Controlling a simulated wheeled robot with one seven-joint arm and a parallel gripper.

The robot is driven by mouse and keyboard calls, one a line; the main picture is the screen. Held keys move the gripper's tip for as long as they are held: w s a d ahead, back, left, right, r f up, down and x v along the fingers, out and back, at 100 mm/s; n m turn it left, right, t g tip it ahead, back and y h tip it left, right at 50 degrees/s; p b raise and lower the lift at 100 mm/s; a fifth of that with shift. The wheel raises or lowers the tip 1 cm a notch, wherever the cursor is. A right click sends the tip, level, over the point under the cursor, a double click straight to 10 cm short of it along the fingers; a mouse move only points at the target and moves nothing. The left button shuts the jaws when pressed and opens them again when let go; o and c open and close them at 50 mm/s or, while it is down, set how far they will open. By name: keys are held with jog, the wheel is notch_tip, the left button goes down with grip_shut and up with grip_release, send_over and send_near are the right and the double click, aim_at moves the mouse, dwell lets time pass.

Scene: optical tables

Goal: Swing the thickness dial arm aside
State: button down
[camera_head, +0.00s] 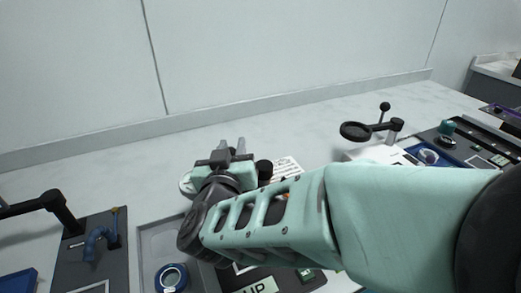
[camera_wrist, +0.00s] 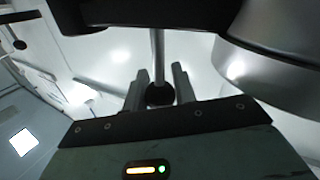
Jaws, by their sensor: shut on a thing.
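My gripper (camera_head: 231,146) is at the back of the table, left of centre in the head view, with my forearm crossing in front of it. In the wrist view my gripper (camera_wrist: 160,88) is shut on a dark round knob (camera_wrist: 160,95) on a thin metal rod (camera_wrist: 157,50). A dark bar (camera_wrist: 150,12) runs across the top of that view, with a silvery round body (camera_wrist: 285,55) at the right. I take these for parts of the thickness dial arm, but cannot tell for sure. In the head view my gripper and arm hide most of that fixture.
A black disc (camera_head: 355,131) on a swing arm with an upright ball knob (camera_head: 384,106) stands at the right. A grey tray (camera_head: 150,245) holds a blue ring (camera_head: 171,277). A blue hooked piece (camera_head: 99,240) stands on a dark board at the left. A wall rises behind the table.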

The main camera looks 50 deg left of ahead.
jog(key=shift+w+a+m+t+h, duration=0.2)
jog(key=shift+a+m+t+h, duration=0.2)
jog(key=shift+m+t+h, duration=0.35)
jog(key=c, duration=1.1)
grip_release()
jog(key=shift+c, duration=0.2)
